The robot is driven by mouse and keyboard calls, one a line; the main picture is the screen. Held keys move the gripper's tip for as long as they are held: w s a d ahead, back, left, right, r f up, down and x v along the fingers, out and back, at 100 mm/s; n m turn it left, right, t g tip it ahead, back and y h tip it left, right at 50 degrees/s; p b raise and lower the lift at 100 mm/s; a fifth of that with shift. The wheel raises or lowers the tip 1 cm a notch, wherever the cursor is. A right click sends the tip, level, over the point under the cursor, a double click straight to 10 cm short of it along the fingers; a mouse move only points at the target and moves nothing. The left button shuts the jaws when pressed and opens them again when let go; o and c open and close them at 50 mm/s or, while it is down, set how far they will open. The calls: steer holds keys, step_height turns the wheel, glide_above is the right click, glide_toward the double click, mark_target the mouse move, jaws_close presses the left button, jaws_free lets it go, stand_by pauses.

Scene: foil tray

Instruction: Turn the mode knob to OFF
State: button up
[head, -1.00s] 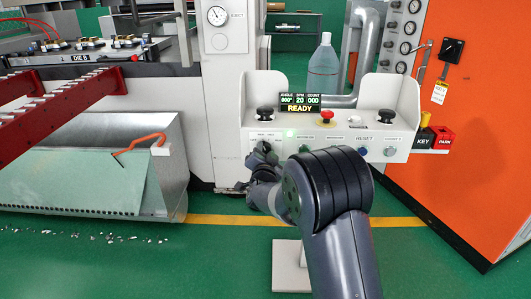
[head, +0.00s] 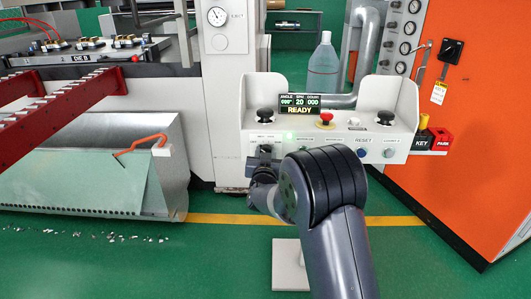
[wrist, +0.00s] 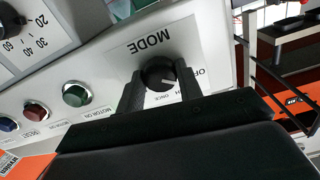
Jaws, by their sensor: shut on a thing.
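The mode knob (wrist: 158,72) is a round black knob on the pale panel, under the word MODE in the wrist view. My gripper (wrist: 161,86) is shut on it, one finger at each side. A short white mark shows on the knob, on the side toward the OFF label (wrist: 201,76); I cannot tell exactly which position it points to. A label reading ONCE is partly hidden by my gripper. In the head view my gripper (head: 264,154) is at the panel's lower left and hides most of the knob.
The control panel (head: 340,140) has a red emergency button (head: 326,118), two black palm buttons and a display reading READY (head: 299,105). In the wrist view a green button (wrist: 75,95) and a red button (wrist: 36,111) sit left of the knob.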

steer(key=shift+n, duration=0.6)
steer(key=o, duration=1)
steer(key=shift+s, duration=0.15)
steer(key=s+p, duration=0.1)
steer(key=s, duration=0.9)
steer(key=shift+s+a, duration=0.2)
steer(key=shift+s, duration=0.1)
steer(key=shift+w, duration=0.15)
